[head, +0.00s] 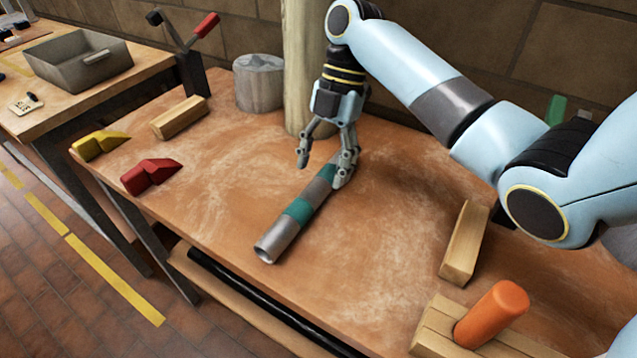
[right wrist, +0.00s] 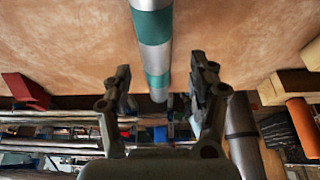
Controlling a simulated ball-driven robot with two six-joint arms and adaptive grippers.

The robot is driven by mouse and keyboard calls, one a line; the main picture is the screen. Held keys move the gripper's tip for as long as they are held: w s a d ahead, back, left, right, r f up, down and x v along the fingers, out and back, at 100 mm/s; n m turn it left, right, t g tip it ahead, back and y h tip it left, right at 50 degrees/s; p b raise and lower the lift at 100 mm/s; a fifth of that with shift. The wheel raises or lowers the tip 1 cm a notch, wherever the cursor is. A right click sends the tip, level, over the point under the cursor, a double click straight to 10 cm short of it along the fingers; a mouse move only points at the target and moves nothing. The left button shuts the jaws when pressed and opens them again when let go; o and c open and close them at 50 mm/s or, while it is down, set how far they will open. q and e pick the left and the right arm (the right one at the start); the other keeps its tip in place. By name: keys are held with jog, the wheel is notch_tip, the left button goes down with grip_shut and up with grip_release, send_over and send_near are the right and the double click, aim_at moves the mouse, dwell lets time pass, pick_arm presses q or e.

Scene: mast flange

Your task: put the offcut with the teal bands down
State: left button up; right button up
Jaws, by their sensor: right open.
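The offcut with the teal bands (head: 298,209) is a grey tube lying on the brown workbench (head: 225,185). Its near open end points toward the front edge, and its far end is partly hidden by my right gripper. My right gripper (head: 321,172) is open just above its far part, fingers pointing down. In the right wrist view, the offcut (right wrist: 152,45) runs lengthwise between the spread fingers (right wrist: 160,72), with a gap on both sides. My left gripper is not in view.
A wooden post (head: 303,65) stands close behind the gripper, beside a grey drum (head: 259,84). Red (head: 150,176) and yellow (head: 99,144) wedges and a wooden block (head: 180,118) lie left. Another block (head: 465,243) and an orange peg (head: 492,313) are right. The bench's middle is clear.

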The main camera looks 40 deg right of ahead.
jog(key=p+v, duration=0.2)
jog(key=v, duration=0.5)
jog(key=shift+p, duration=0.35)
